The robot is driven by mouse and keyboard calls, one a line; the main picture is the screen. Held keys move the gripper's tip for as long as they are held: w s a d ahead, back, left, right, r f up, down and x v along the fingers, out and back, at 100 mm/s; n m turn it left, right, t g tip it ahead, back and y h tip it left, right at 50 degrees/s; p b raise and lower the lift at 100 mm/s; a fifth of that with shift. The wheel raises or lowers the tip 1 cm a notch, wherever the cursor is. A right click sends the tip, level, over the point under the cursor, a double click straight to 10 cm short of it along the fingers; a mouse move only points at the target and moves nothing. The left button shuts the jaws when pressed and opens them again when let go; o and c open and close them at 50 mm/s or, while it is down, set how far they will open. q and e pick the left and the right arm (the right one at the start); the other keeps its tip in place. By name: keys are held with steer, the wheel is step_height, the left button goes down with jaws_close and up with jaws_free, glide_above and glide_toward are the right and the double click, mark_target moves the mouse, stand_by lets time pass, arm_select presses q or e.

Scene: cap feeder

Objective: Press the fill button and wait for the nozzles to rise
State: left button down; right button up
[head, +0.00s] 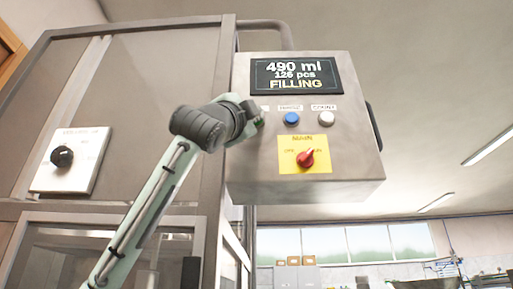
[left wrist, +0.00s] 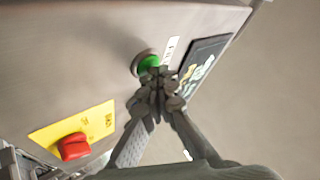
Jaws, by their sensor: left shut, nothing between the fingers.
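The control box (head: 240,175) hangs on the right side of the machine. Its display (head: 295,75) reads 490 ml, 126 pcs, FILLING. The green button (left wrist: 149,63) shows in the left wrist view, with my left gripper (left wrist: 155,80) shut, its fingertips at the button's lower edge; whether they touch it I cannot tell. In the head view my left gripper (head: 258,118) covers most of that button. The nozzles are not in view. My right gripper is not in view.
To the right of the green button are a blue button (head: 291,119) and a white button (head: 326,118). Below them is a red MAIN switch (head: 305,158) on a yellow plate. A black knob (head: 62,157) sits on a plate at left. Right of the box is open room.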

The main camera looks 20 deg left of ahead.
arm_select(q)
steer(key=shift+s+d+f, duration=0.1)
steer(key=shift+s+d, duration=0.1)
steer(key=shift+s, duration=0.6)
steer(key=s, duration=0.2)
steer(key=s+d+b, duration=0.1)
steer(key=s, duration=0.1)
steer(key=shift+s+d+b, duration=0.2)
steer(key=shift+s+b, duration=0.1)
steer(key=shift+s, duration=0.1)
stand_by(0.8)
